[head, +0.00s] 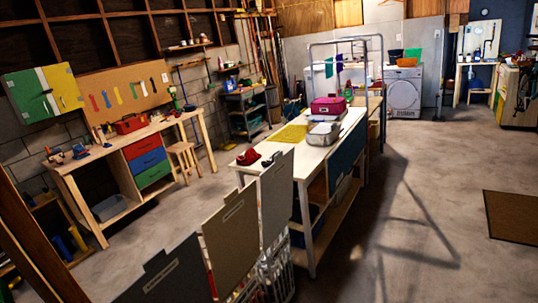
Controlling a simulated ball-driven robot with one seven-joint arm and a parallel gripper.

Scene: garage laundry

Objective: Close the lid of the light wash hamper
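Three flat lid panels stand raised in a row at the bottom middle: a dark grey one (165,278), a grey-brown one (231,240) and a lighter grey one (277,197). Below the two right panels is a wire-sided hamper frame (272,278), cut off by the bottom edge. I cannot tell for sure which panel belongs to the light wash hamper. The hamper openings are hidden. My gripper is not in view.
A long white table (300,155) stands just behind the panels, with a pink case (328,106) on it. A workbench (130,150) with coloured drawers and a stool (184,158) are at left. Open concrete floor (420,190) lies right, with a brown mat (512,222).

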